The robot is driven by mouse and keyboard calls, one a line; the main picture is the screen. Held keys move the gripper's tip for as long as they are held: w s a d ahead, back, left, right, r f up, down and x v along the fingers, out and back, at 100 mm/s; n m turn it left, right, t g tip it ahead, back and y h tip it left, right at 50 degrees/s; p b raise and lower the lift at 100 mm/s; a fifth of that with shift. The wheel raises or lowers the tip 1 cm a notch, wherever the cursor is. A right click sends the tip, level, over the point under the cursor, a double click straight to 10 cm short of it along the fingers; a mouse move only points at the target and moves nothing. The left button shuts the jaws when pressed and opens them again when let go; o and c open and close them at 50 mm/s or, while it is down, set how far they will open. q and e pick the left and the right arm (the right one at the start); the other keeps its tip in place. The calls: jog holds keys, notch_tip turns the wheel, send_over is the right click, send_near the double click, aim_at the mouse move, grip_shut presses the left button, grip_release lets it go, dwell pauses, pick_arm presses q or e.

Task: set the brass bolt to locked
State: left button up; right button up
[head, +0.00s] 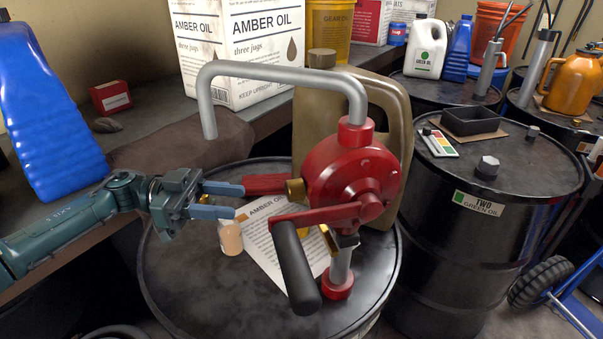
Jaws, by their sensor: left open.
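A red hand pump (352,178) with a grey spout and a black-gripped crank (293,265) stands on a black drum (180,290). A brass-coloured round piece (295,189) shows on the pump's left side, at the end of a red bar (268,184). Another brass-coloured piece (328,240) shows below the crank arm, partly hidden by it. I cannot tell which is the bolt or how it is set. My left gripper (240,201) is open, left of the pump. Its upper finger is by the red bar's left end; contact is unclear. My right gripper is not in view.
A paper sheet (275,250) and a small tan-filled jar (230,238) are on the drum top. A brown jug (390,105) stands close behind the pump. A blue jug (50,120) and an Amber Oil box (235,60) stand on the bench. Another drum (490,240) is at right.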

pick_arm(q)
jog(key=d+p, duration=0.3)
jog(key=d, duration=1)
jog(key=shift+s, duration=0.45)
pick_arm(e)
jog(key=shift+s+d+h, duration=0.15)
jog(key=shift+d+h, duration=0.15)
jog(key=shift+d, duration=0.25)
pick_arm(q)
jog(key=shift+d+r, duration=0.1)
jog(key=shift+c, duration=0.5)
jog(key=c, duration=0.8)
grip_shut()
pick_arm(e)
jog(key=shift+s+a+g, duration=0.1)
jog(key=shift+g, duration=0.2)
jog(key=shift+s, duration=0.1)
